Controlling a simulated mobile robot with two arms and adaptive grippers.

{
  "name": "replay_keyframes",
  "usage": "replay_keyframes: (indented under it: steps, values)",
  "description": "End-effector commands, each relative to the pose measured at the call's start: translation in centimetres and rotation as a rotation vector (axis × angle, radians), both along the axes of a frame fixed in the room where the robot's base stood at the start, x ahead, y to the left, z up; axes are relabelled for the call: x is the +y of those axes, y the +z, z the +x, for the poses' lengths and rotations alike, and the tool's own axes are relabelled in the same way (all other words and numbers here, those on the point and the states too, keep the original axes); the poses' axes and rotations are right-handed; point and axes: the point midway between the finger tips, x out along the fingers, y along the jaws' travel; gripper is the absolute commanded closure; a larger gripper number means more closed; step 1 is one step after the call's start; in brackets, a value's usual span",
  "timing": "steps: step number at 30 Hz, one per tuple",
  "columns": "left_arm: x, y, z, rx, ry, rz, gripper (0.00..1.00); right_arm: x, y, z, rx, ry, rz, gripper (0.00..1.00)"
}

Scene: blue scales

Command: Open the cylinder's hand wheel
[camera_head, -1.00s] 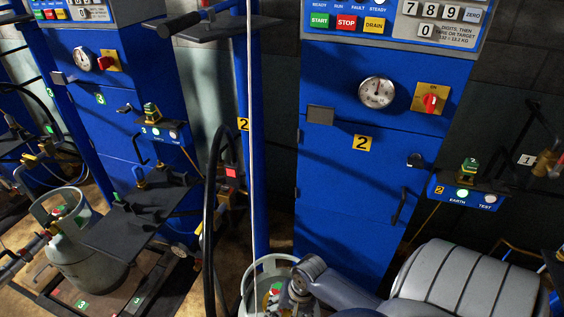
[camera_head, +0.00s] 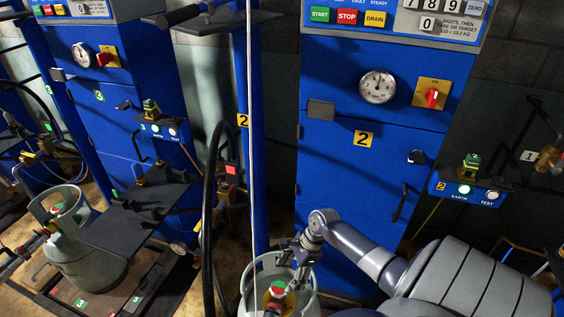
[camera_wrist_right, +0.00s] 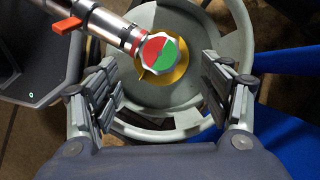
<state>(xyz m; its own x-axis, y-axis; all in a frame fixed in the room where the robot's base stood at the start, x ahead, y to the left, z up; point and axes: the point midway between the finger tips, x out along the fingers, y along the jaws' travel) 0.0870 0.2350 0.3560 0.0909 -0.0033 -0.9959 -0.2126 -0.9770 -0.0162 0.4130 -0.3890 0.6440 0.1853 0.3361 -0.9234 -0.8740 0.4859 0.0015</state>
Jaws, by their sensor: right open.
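The grey-green gas cylinder (camera_head: 309,303) stands at the bottom centre of the head view, inside its ring collar. Its hand wheel (camera_head: 278,291), red and green on top, sits in the collar; in the right wrist view the wheel (camera_wrist_right: 160,54) is above centre. My right gripper (camera_head: 298,258) is above the collar, close to the wheel. In the wrist view its two fingers (camera_wrist_right: 167,97) are spread wide, with the wheel ahead between them and not touched. A silver connector with an orange lever (camera_wrist_right: 66,26) joins the valve from the left. My left gripper is not in view.
The blue cabinet (camera_head: 365,220) marked 2 stands behind my right arm. A blue post (camera_head: 258,150) and black hose (camera_head: 208,220) rise left of the cylinder. Another cylinder (camera_head: 85,262) stands on the scale at left. The collar (camera_wrist_right: 243,25) rings the wheel.

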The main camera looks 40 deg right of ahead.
Motion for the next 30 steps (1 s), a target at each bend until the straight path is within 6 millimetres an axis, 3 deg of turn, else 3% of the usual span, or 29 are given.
replay_keyframes:
  steps: [3, 9, 22, 23, 28, 30]
  values:
    - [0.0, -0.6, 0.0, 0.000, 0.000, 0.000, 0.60, 0.9, -2.4, 0.5, 0.001, 0.000, 0.002, 0.28]
    - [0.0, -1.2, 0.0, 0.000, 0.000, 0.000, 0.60, 1.8, -5.0, 1.0, -0.001, 0.002, 0.000, 0.28]
    - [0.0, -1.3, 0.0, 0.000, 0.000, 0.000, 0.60, 2.2, -6.1, 1.2, -0.001, 0.004, -0.002, 0.28]
    - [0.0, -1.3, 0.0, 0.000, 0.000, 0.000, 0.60, 2.2, -6.1, 1.2, -0.001, 0.004, -0.002, 0.30]
    - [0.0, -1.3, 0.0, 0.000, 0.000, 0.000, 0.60, 2.2, -6.1, 1.2, -0.001, 0.004, -0.002, 0.68]
    - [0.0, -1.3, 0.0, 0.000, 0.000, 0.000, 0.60, 2.2, -6.1, 1.2, -0.001, 0.004, -0.002, 0.72]
